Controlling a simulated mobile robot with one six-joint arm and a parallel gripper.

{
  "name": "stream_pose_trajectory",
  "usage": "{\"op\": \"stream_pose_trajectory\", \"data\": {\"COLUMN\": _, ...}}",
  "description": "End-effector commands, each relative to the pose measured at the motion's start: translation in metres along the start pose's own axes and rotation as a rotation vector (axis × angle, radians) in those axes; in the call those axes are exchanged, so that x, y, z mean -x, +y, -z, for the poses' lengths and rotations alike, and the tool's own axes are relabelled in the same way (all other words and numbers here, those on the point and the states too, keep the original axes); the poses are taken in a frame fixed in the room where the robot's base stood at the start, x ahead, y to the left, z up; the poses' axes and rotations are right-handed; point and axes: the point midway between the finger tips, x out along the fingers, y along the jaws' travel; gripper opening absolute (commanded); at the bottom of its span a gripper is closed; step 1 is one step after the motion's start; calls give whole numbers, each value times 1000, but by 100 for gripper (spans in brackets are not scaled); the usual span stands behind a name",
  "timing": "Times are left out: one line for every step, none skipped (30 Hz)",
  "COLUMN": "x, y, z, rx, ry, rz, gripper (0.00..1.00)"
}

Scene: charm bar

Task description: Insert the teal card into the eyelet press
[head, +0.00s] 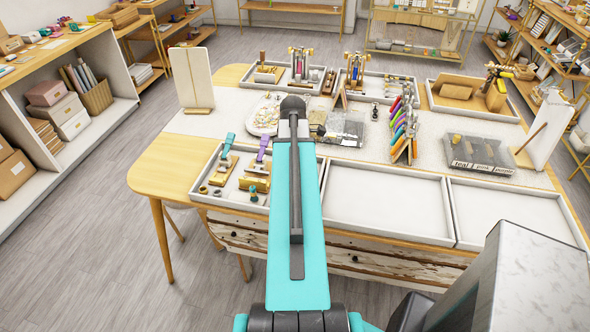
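I cannot make out a teal card in the head view. I cannot tell for sure which tool is the eyelet press. A tool with a teal handle (228,145) and one with a purple handle (263,150) stand over gold blocks in the front left tray. Two taller metal devices, one with coloured uprights (300,62) and one beside it (355,68), stand in the back trays. My own teal arm reaches over the table's middle and hides part of it. My gripper is not visible.
Two empty white trays (385,205) (510,216) lie at the front right. A rack of coloured tools (405,125) stands mid-table. Upright boards stand at the back left (191,80) and right (546,130). A white dish (266,114) holds small pieces.

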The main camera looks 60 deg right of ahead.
Motion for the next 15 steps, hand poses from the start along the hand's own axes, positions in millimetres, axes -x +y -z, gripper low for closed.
{"op": "stream_pose_trajectory", "data": {"x": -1, "y": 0, "z": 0, "rx": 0, "ry": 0, "rz": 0, "gripper": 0}}
{"op": "stream_pose_trajectory", "data": {"x": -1, "y": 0, "z": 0, "rx": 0, "ry": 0, "rz": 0, "gripper": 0}}
{"op": "stream_pose_trajectory", "data": {"x": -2, "y": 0, "z": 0, "rx": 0, "ry": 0, "rz": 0, "gripper": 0}}
{"op": "stream_pose_trajectory", "data": {"x": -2, "y": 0, "z": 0, "rx": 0, "ry": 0, "rz": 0, "gripper": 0}}
{"op": "stream_pose_trajectory", "data": {"x": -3, "y": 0, "z": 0, "rx": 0, "ry": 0, "rz": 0, "gripper": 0}}
{"op": "stream_pose_trajectory", "data": {"x": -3, "y": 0, "z": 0, "rx": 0, "ry": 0, "rz": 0, "gripper": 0}}
{"op": "stream_pose_trajectory", "data": {"x": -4, "y": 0, "z": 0, "rx": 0, "ry": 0, "rz": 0, "gripper": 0}}
{"op": "stream_pose_trajectory", "data": {"x": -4, "y": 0, "z": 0, "rx": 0, "ry": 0, "rz": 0, "gripper": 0}}
{"op": "stream_pose_trajectory", "data": {"x": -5, "y": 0, "z": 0, "rx": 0, "ry": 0, "rz": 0, "gripper": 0}}
{"op": "stream_pose_trajectory", "data": {"x": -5, "y": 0, "z": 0, "rx": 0, "ry": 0, "rz": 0, "gripper": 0}}
{"op": "stream_pose_trajectory", "data": {"x": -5, "y": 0, "z": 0, "rx": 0, "ry": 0, "rz": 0, "gripper": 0}}
{"op": "stream_pose_trajectory", "data": {"x": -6, "y": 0, "z": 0, "rx": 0, "ry": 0, "rz": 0, "gripper": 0}}
{"op": "stream_pose_trajectory", "data": {"x": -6, "y": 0, "z": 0, "rx": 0, "ry": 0, "rz": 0, "gripper": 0}}
{"op": "stream_pose_trajectory", "data": {"x": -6, "y": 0, "z": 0, "rx": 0, "ry": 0, "rz": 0, "gripper": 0}}
{"op": "stream_pose_trajectory", "data": {"x": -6, "y": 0, "z": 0, "rx": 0, "ry": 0, "rz": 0, "gripper": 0}}
